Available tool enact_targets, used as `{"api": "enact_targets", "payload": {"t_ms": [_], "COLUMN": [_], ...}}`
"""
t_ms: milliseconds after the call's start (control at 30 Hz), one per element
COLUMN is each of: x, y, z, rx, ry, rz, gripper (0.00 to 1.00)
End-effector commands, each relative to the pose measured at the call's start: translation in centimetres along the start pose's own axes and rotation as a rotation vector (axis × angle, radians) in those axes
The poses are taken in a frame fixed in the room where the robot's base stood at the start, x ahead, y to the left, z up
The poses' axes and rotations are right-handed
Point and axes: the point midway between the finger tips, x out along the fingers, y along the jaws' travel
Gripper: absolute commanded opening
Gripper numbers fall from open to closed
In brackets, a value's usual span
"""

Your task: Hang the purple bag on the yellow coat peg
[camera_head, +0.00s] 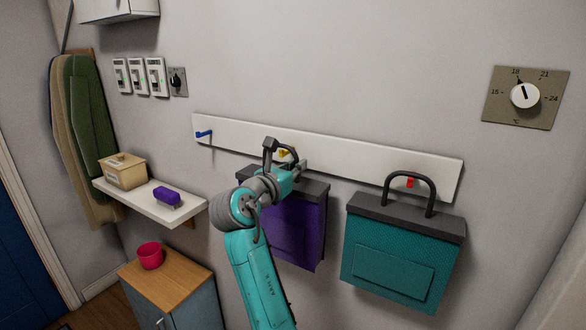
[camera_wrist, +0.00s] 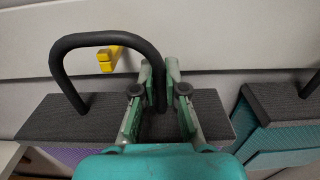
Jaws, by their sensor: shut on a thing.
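The purple bag (camera_head: 303,225) has a dark grey top and a black loop handle; it is upright in front of the wall, partly hidden by my arm. My gripper (camera_head: 290,168) is shut on one leg of that handle. The wrist view shows the fingers (camera_wrist: 158,82) around the handle's right leg, just above the bag's dark top (camera_wrist: 65,118). The yellow peg (camera_head: 285,153) is on the white rail behind the handle. In the wrist view, the yellow peg (camera_wrist: 106,59) shows inside the loop, below its top bar. I cannot tell whether it passes through the loop.
A teal bag (camera_head: 392,250) hangs at the red peg (camera_head: 410,182), close on the right. The blue peg (camera_head: 204,133) is empty on the left of the rail (camera_head: 330,155). A shelf (camera_head: 140,194) with a box and a purple item juts out at left, above a cabinet (camera_head: 170,280).

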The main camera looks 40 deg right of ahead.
Motion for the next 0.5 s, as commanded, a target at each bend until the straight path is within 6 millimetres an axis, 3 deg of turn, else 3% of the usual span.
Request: {"api": "enact_targets", "payload": {"t_ms": [500], "x": [2.3], "y": [0.0], "z": [-0.6], "rx": [0.002], "ry": [-0.001], "rz": [0.0], "gripper": [0.0]}}
